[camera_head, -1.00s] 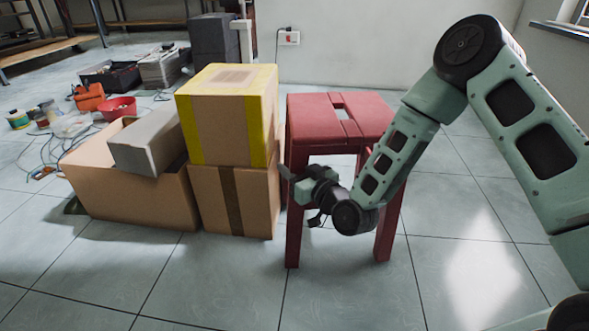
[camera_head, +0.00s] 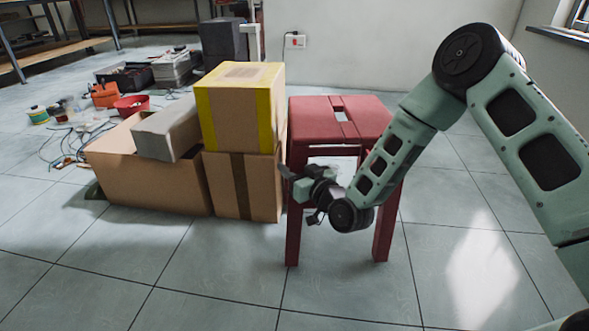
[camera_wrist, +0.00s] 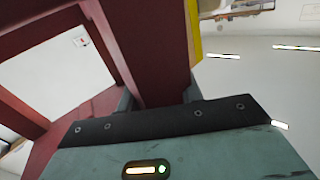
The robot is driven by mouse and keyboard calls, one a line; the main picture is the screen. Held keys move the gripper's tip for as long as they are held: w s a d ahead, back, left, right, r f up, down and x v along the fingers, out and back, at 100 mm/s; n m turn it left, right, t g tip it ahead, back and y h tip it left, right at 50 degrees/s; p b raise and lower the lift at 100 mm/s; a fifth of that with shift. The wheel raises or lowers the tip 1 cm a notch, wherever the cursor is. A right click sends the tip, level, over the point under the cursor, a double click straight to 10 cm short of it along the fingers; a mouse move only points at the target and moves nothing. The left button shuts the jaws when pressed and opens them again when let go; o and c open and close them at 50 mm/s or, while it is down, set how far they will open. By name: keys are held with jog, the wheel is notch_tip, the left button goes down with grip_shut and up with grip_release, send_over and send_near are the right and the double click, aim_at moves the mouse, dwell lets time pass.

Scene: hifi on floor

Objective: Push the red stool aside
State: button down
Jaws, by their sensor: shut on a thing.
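The red stool (camera_head: 312,125) stands upright at the middle of the head view, with a slotted seat and straight legs. My gripper (camera_head: 290,178) is at its front left leg, below the seat. In the wrist view the red leg (camera_wrist: 150,50) runs between the two dark fingers of my gripper (camera_wrist: 160,95), which are shut on it. My forearm hides part of the seat's right side and the right legs.
Two stacked cardboard boxes (camera_head: 236,115) stand close to the left of the stool. An open carton (camera_head: 150,185) with a grey box (camera_head: 167,130) is further left. Bare tile floor lies in front and to the right. A wall (camera_head: 380,50) stands behind.

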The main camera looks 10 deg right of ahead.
jog(key=shift+s+a, duration=0.1)
jog(key=shift+s, duration=0.1)
jog(key=c, duration=0.9)
grip_release()
jog(key=shift+o, duration=0.2)
jog(key=p+v, duration=0.7)
jog(key=v, duration=1)
jog(key=shift+s, duration=0.15)
